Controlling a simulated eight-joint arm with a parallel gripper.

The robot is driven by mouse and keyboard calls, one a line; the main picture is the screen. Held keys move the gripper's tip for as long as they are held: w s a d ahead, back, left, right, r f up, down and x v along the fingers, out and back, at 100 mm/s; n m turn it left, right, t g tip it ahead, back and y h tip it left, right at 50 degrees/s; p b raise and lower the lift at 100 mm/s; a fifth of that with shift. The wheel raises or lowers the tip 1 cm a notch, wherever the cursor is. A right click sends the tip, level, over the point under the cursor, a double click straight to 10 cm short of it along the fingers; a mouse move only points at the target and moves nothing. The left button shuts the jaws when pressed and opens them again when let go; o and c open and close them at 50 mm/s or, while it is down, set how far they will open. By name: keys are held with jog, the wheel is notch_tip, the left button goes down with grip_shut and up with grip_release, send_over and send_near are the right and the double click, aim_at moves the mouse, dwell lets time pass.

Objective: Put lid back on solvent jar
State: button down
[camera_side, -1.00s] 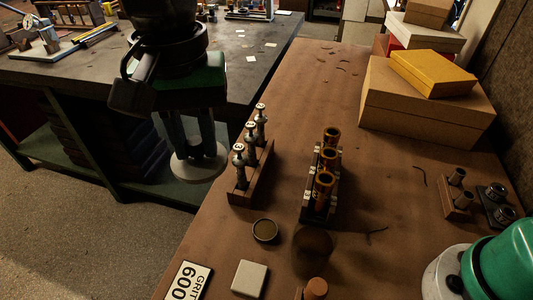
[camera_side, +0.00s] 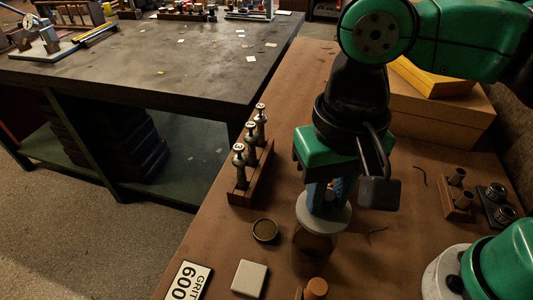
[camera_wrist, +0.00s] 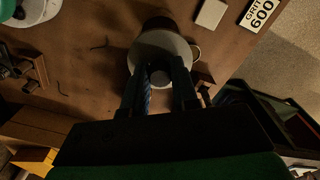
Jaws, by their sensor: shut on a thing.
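The lid (camera_side: 323,213) is a pale round disc with a knob, held flat in my gripper (camera_side: 326,192). The wrist view shows both fingers of my gripper (camera_wrist: 160,78) closed on the knob, with the lid (camera_wrist: 160,44) spread below them. The solvent jar (camera_side: 313,243) is a brown, see-through vessel standing on the bench under the lid. The lid hides part of its mouth and sits off toward the back right of it. The dark jar (camera_wrist: 158,22) shows past the lid's edge in the wrist view. I cannot tell whether they touch.
A round dark dish (camera_side: 265,230) lies left of the jar, with a pale block (camera_side: 249,278) and a grit card (camera_side: 187,282) nearer the front. A brown cork-like cylinder (camera_side: 316,288) is in front.

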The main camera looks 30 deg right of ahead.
jog(key=shift+f, duration=2.8)
jog(key=shift+f, duration=0.2)
jog(key=shift+c, duration=0.6)
grip_release()
jog(key=shift+r, duration=3.5)
